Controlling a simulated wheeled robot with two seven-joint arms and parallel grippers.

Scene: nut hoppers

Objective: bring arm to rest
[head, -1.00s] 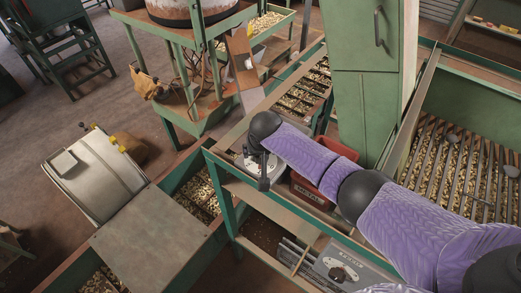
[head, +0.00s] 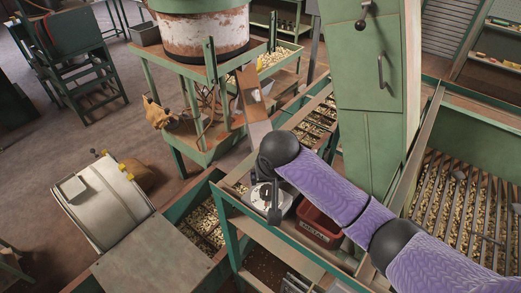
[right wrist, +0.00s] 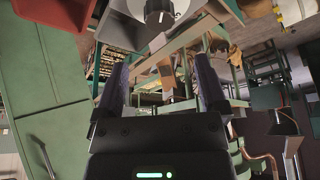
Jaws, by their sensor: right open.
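My right arm, in a purple quilted sleeve, comes in from the lower right in the head view. Its black wrist joint is above the green-framed bench (head: 232,222). My right gripper (head: 274,208) shows there as a dark narrow shape beside a dial unit (head: 288,197). In the right wrist view my right gripper (right wrist: 162,85) has its two dark fingers well apart, with nothing between them. My left gripper is not in the frames.
A red bin (head: 318,229) sits under my forearm on the bench. A tall green cabinet (head: 370,110) stands behind the arm. Hoppers of nuts (head: 203,222) lie to the left, and a slatted nut bed (head: 465,210) to the right. Open floor (head: 60,130) is at left.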

